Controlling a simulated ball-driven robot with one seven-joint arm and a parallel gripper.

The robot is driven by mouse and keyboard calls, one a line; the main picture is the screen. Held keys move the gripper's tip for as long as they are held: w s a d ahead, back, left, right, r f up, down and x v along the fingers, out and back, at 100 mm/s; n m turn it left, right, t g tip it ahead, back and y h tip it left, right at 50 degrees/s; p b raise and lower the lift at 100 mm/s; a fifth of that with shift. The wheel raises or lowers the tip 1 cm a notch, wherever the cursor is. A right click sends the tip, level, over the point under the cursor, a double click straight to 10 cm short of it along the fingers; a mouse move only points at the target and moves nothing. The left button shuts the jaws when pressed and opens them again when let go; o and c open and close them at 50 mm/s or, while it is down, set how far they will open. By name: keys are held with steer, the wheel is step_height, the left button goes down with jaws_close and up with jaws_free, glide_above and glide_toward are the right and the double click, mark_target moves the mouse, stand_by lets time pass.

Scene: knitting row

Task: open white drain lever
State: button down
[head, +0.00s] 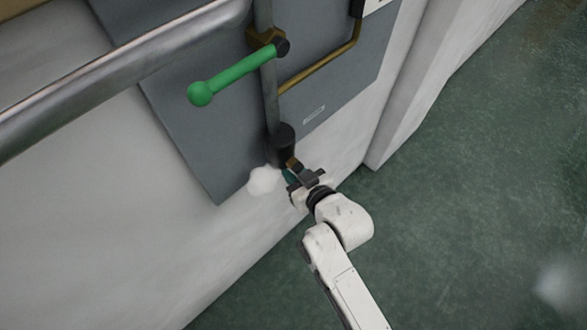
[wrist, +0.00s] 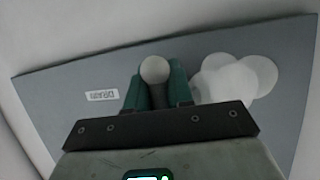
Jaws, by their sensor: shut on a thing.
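The white drain lever shows in the wrist view as a pale round knob (wrist: 155,69) with a darker shaft below it. My gripper (wrist: 156,92) has its two teal fingers shut on the lever, one on each side. In the head view my gripper (head: 291,176) is low on the grey panel, just below the dark fitting (head: 281,142) at the foot of the vertical pipe. There the lever is hidden behind the gripper or too small to tell.
A green-handled lever (head: 230,80) and a brass pipe (head: 325,62) are above. A metal rail (head: 120,78) crosses the upper left. A label reading DRAIN (wrist: 102,95) is on the panel (wrist: 60,115). White puffs (head: 265,181) hang beside my gripper. Green floor (head: 470,190) is clear at right.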

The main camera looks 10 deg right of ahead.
steer(key=shift+s+d+f, duration=0.25)
steer(key=shift+f, duration=0.35)
steer(key=c, duration=1.3)
jaws_free()
steer(key=shift+o, duration=0.9)
steer(key=shift+r, duration=0.1)
steer(key=shift+w+a+r, duration=0.1)
steer(key=shift+r, duration=0.05)
steer(key=b+v, duration=0.1)
steer(key=v, duration=1)
steer(key=shift+w+r, duration=0.1)
steer(key=s+d+f+m+g+h, duration=0.1)
steer(key=s+d+f+g+h, duration=0.1)
steer(key=s+d, duration=0.4)
steer(key=s+d+f+m+g+h, duration=0.2)
steer(key=s+d+g, duration=0.3)
steer(key=s, duration=0.1)
steer(key=s+d+f+m+g+h, duration=0.2)
steer(key=s+d+f+g, duration=0.1)
steer(key=s+d, duration=0.3)
steer(key=shift+s+d+f+g, duration=0.1)
steer(key=shift+s+d+g, duration=0.25)
steer(key=shift+s+g, duration=0.3)
